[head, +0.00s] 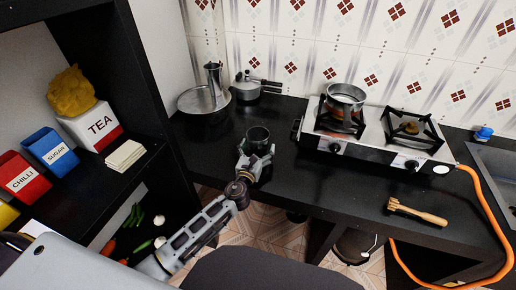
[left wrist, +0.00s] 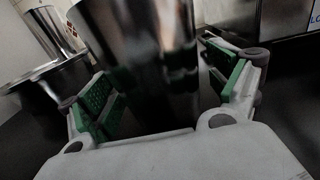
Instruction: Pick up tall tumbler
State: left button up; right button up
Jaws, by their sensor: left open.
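A tall, shiny metal tumbler (head: 258,135) stands upright on the black counter near its front edge. In the left wrist view the tumbler (left wrist: 145,45) is large and close, with its top cut off by the frame. My left gripper (head: 255,160) is open at the tumbler's near side. Its green-padded fingers show to the left and right of the tumbler in the left wrist view. Whether a pad touches it is not clear. The tumbler's lower part is partly hidden by the gripper in the head view. My right gripper is not in view.
A wide pan (head: 190,105) with a tall metal vessel (head: 214,80) stands behind left, beside a lidded pot (head: 246,91). A stove (head: 375,140) bearing a steel pot (head: 346,96) is at right. A dark shelf (head: 75,195) stands at left. Counter between tumbler and stove is clear.

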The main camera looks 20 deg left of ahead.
pick_arm(q)
jog(key=shift+c, duration=0.2)
jog(key=c, duration=1.3)
jog(key=shift+r+p, duration=0.3)
